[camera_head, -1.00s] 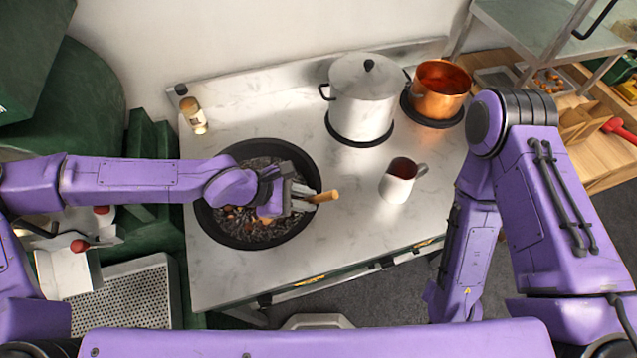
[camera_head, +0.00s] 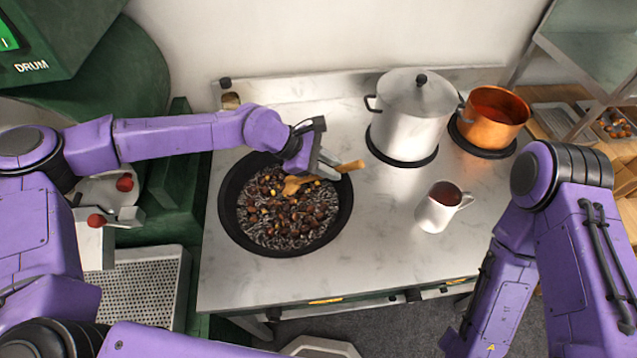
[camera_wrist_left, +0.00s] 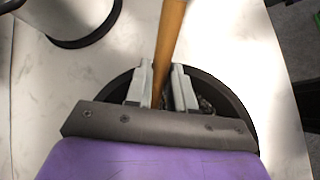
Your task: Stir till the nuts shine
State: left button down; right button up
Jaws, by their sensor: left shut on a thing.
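A round black pan (camera_head: 229,217) stands on the pale stove top, and its dark rim also shows in the left wrist view (camera_wrist_left: 232,104). Brown chestnuts (camera_head: 290,215) lie in it among dark glossy grit, a few showing yellowish patches. My left gripper (camera_head: 326,167) is at the pan's upper right edge, shut on a wooden spoon (camera_head: 350,166). The spoon's handle points right, and its head is down among the nuts. In the left wrist view the wooden handle (camera_wrist_left: 169,45) runs up between the gripper's fingers (camera_wrist_left: 160,88). The right gripper is out of view.
A lidded steel pot (camera_head: 412,110), a copper pot (camera_head: 494,117) and a white mug (camera_head: 438,207) with dark red contents stand right of the pan. A jar (camera_head: 230,100) is partly hidden behind my left arm. The stove's front middle is clear.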

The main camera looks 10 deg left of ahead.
pick_arm(q)
jog(key=shift+w+d, duration=0.4)
jog(key=shift+d, duration=0.25)
jog(key=shift+r, duration=0.1)
notch_tip(320, 180, up, 12)
jog(key=p, duration=0.6)
dwell(0.7)
